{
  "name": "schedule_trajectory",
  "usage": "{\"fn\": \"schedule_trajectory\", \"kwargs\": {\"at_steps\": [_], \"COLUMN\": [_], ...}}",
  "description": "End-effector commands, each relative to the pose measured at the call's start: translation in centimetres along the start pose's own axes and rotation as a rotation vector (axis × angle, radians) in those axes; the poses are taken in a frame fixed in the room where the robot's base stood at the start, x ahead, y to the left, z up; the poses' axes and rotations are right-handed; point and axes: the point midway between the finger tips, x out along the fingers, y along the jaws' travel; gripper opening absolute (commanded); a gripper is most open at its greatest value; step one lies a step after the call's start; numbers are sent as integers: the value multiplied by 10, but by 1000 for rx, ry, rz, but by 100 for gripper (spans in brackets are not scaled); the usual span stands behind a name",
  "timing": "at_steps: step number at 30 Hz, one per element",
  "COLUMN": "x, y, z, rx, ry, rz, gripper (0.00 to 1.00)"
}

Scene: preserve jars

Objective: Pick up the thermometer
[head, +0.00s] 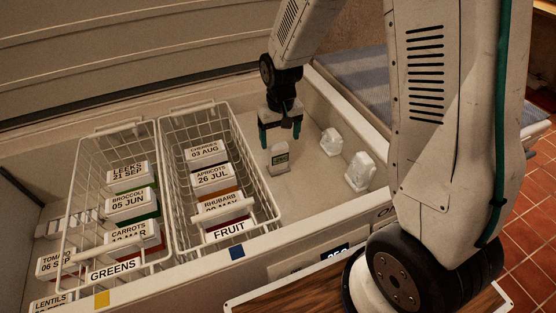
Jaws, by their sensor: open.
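The thermometer (279,157) looks like a small pale upright unit with a dark display, standing on the chest's floor to the right of the FRUIT basket. My gripper (281,142) points down at it from above. Its two green-tipped fingers are apart, one at the upper left of the thermometer and one at its upper right. I cannot tell whether the fingers touch it or stand a little behind it. Nothing is seen gripped.
The FRUIT basket (229,231) and GREENS basket (112,270) hold labelled packs. Two pale, frosty-looking blocks (332,142) (360,172) stand to the right on the chest floor. The chest's front rim (187,264) and right wall bound the space. A wooden board (285,299) lies in front.

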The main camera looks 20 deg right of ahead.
Motion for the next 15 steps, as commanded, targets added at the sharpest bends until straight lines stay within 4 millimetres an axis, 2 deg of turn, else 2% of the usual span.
{"fn": "schedule_trajectory", "kwargs": {"at_steps": [15], "x": [61], "y": [-3], "z": [-5], "rx": [0], "ry": [-7], "rz": [0], "gripper": [80]}}
